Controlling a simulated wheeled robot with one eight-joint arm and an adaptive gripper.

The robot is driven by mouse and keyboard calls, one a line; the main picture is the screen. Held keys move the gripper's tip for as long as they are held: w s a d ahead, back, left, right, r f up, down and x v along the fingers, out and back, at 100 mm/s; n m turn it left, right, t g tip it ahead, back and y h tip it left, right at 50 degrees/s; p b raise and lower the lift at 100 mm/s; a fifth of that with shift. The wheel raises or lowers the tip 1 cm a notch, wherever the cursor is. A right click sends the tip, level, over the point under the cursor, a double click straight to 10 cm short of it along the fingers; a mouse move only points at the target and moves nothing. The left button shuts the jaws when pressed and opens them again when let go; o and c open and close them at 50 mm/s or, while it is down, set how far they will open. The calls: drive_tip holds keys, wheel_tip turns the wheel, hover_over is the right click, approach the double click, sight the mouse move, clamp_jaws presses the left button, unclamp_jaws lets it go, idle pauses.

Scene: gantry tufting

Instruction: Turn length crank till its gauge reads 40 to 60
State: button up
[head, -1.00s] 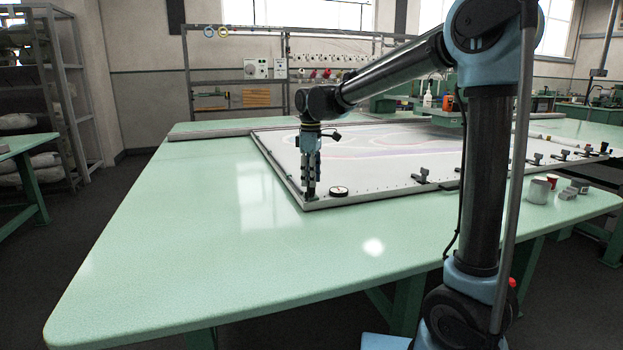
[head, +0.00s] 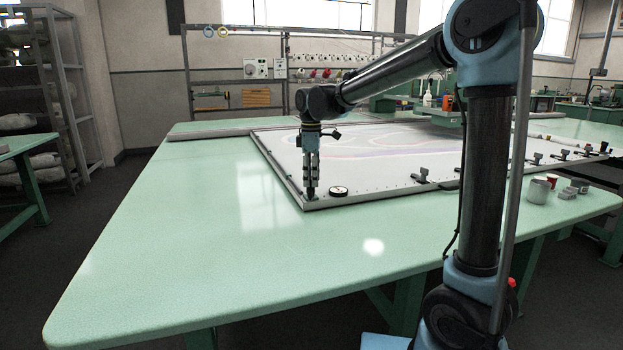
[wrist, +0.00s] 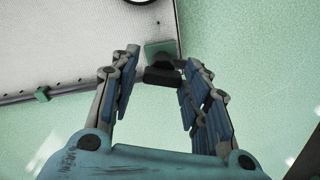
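The crank (wrist: 163,76) is a black handle with a dark hub on a small green mount at the near corner of the white frame. In the head view my gripper (head: 311,184) points straight down over that corner and mostly hides the crank. In the wrist view my gripper (wrist: 159,66) has its fingers apart, one on each side of the crank handle; the right finger looks closer to it. I cannot tell whether either finger touches it. A round gauge (head: 338,191) lies on the frame just right of my gripper; its reading is too small to make out.
The white frame (head: 400,183) carries several black clamps along its near edge. The green table (head: 190,240) is clear in front and to the left. A small green block (wrist: 41,95) sits on the frame edge.

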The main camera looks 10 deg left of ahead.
sight(311, 178)
drive_tip(key=shift+o, duration=0.2)
drive_tip(key=shift+s+r, duration=0.1)
wheel_tip(311, 178, up, 12)
idle(0.7)
